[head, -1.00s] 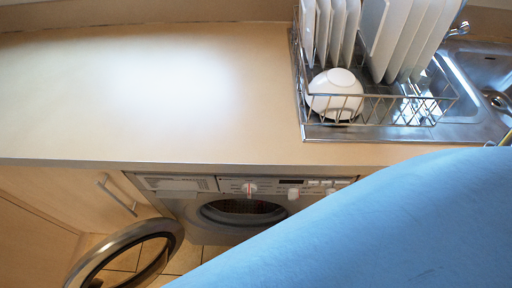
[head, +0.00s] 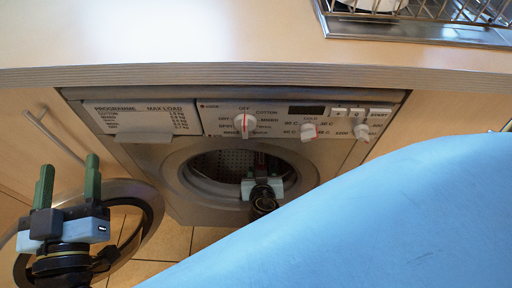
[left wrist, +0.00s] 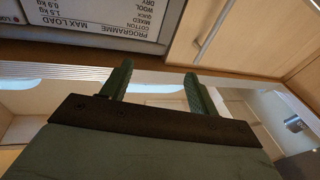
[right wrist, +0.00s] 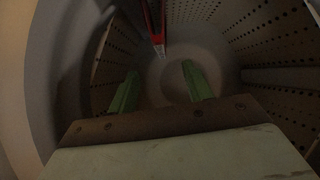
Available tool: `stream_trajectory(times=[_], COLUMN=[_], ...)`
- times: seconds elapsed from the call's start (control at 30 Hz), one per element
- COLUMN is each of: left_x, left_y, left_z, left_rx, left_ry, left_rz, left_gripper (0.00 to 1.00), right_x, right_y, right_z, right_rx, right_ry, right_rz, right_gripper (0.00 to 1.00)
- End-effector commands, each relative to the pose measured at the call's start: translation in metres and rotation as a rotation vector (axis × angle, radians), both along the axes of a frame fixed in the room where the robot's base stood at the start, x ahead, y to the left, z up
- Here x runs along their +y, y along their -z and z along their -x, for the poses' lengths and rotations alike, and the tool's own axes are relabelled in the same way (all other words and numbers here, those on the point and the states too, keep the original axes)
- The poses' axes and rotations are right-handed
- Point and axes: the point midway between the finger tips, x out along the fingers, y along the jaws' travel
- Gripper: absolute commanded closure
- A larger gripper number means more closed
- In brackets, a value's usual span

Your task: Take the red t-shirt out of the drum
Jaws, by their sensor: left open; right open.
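The washing machine drum (head: 225,165) shows through the round front opening, and its perforated wall fills the right wrist view (right wrist: 270,40). A narrow red strip (right wrist: 153,22) with a pale tip is at the top of the right wrist view, beyond the fingertips. I cannot tell if it is the red t-shirt; no full shirt shape shows. My right gripper (right wrist: 157,85) is open and empty, pointing into the drum; it also shows at the opening in the head view (head: 262,168). My left gripper (head: 69,180) is open and empty, in front of the open door (head: 150,205).
The countertop (head: 180,40) overhangs the machine's control panel (head: 270,120). A cupboard handle (head: 55,138) is at the left. A large blue surface (head: 380,220) covers the lower right and hides the floor there. A dish rack (head: 440,12) stands at top right.

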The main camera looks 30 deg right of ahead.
Motion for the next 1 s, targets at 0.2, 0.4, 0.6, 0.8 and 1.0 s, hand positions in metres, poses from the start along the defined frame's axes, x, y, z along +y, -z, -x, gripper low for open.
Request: stream_trajectory(times=[0.2, 0.4, 0.6, 0.8, 1.0], left_x=[0.007, 0.005, 0.006, 0.007, 0.010], left_y=[-0.024, -0.051, -0.067, -0.074, -0.078], left_z=[0.010, 0.018, 0.028, 0.032, 0.041], left_rx=[-0.083, -0.252, -0.403, -0.464, -0.569], left_ry=[-0.017, -0.010, -0.009, -0.010, -0.012], left_rz=[-0.013, 0.044, 0.094, 0.112, 0.143], left_gripper=[0.40, 0.40, 0.40, 0.40, 0.40], right_x=[-0.009, -0.023, -0.038, -0.044, -0.059], right_y=[0.000, 0.015, 0.031, 0.037, 0.049], right_z=[-0.013, -0.036, -0.060, -0.070, -0.091], right_rx=[-0.070, -0.072, -0.070, -0.069, -0.070], right_ry=[0.056, 0.054, 0.054, 0.054, 0.054], right_rz=[-0.036, -0.035, -0.036, -0.038, -0.035], right_gripper=[0.50, 0.50, 0.50, 0.50, 0.50])
